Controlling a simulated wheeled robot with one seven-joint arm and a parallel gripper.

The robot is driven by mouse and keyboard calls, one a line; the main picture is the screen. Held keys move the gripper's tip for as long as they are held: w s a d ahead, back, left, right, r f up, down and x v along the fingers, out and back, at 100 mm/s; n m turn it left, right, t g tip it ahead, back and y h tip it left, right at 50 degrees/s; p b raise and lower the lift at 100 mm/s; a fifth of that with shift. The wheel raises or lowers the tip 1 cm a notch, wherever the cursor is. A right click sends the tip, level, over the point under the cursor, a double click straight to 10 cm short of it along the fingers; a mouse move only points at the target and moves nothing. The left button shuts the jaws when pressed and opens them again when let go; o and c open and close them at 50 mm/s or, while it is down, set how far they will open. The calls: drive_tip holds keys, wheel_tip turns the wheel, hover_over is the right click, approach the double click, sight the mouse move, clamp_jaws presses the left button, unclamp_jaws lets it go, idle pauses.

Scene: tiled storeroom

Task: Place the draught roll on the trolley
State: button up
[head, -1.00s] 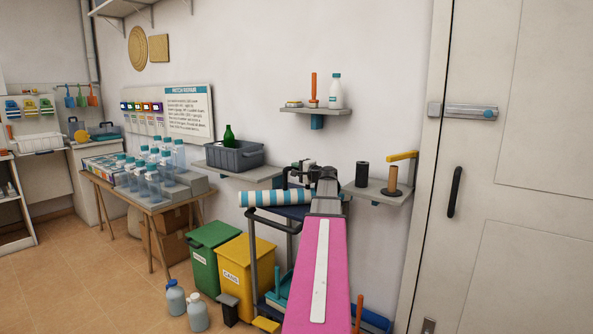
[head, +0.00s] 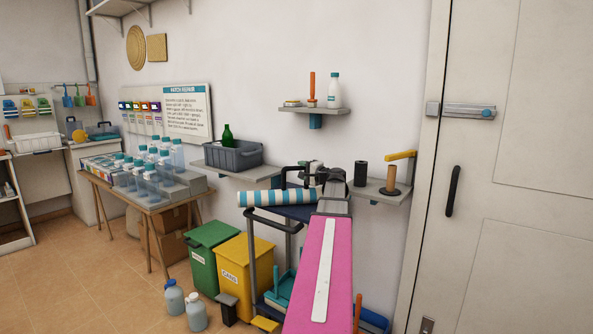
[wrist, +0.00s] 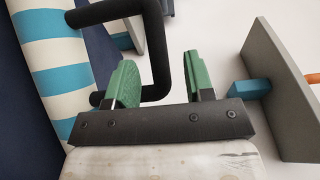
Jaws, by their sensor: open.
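The draught roll (head: 277,198), a tube with blue and white stripes, lies on the dark blue top of the trolley (head: 298,213). In the wrist view the roll (wrist: 55,70) runs along the left edge, beside the trolley's dark blue surface (wrist: 20,110). My gripper (wrist: 162,80) has two green fingers set well apart with nothing between them. It is to the right of the roll, clear of it. A black handle loop (wrist: 162,45) stands behind the left finger. In the head view my pink arm hides the trolley's right part.
A wall shelf (head: 375,192) with a black cylinder and a spool is right of the trolley. A small shelf (head: 315,110) hangs above. A grey crate (head: 233,158) sits on a left shelf. Green and yellow bins (head: 245,265) stand left of the trolley.

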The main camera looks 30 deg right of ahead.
drive_tip(key=v, duration=0.7)
drive_tip(key=shift+s, duration=0.25)
